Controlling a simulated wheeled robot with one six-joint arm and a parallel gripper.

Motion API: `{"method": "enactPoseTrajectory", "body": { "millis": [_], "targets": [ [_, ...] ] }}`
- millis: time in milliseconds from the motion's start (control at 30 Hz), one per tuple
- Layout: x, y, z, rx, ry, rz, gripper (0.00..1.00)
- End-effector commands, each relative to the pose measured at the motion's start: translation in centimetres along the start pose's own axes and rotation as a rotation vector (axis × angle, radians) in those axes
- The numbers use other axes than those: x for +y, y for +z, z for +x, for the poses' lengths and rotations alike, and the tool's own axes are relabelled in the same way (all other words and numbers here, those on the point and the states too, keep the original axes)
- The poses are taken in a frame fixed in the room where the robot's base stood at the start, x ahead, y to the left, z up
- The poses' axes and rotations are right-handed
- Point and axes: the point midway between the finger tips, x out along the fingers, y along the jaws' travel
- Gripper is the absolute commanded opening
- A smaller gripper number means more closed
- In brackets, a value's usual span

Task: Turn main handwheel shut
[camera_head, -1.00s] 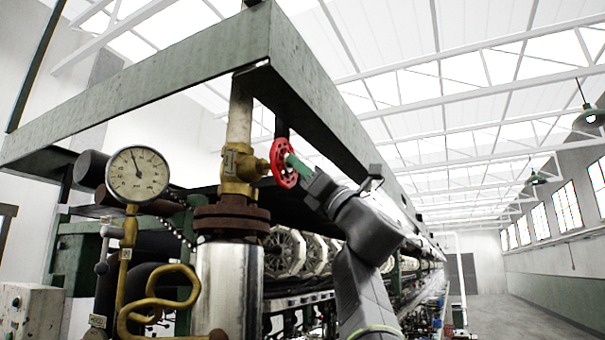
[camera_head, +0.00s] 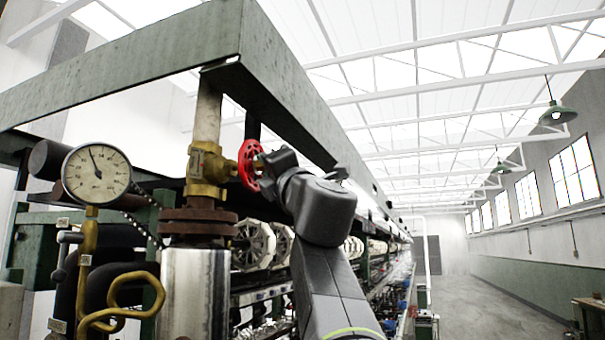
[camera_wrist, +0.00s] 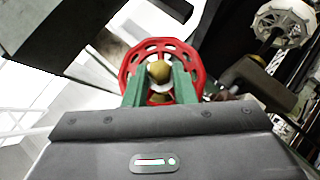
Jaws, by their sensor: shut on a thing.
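The red main handwheel (camera_head: 249,164) sits on the right side of a brass valve (camera_head: 207,168) on the vertical pipe. In the wrist view the red handwheel (camera_wrist: 195,60) lies straight ahead, with a brass hub (camera_wrist: 159,71) at its middle. My gripper (camera_head: 268,160) is at the wheel's right face. In the wrist view its green fingers (camera_wrist: 159,88) reach over the wheel, one on each side of the hub, and are shut on the handwheel. In the head view the fingers are mostly hidden by my wrist.
A pressure gauge (camera_head: 97,173) stands left of the valve. A green overhead beam (camera_head: 290,85) runs close above the wheel and my arm. A steel cylinder (camera_head: 195,290) stands below the valve. The aisle floor (camera_head: 480,310) at right is clear.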

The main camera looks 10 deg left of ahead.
Motion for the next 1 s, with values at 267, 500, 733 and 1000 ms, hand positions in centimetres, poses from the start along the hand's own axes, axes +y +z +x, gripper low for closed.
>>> {"method": "enactPoseTrajectory", "body": {
  "millis": [267,500,733,1000],
  "targets": [
    [0.27,0.21,0.01,-0.003,-0.094,0.086,0.01],
    [0.45,0.22,0.02,-0.004,-0.173,0.166,0.01],
    [0.64,0.24,0.06,-0.003,-0.250,0.244,0.01],
    [0.84,0.31,0.16,-0.003,-0.347,0.342,0.01]
  ]
}}
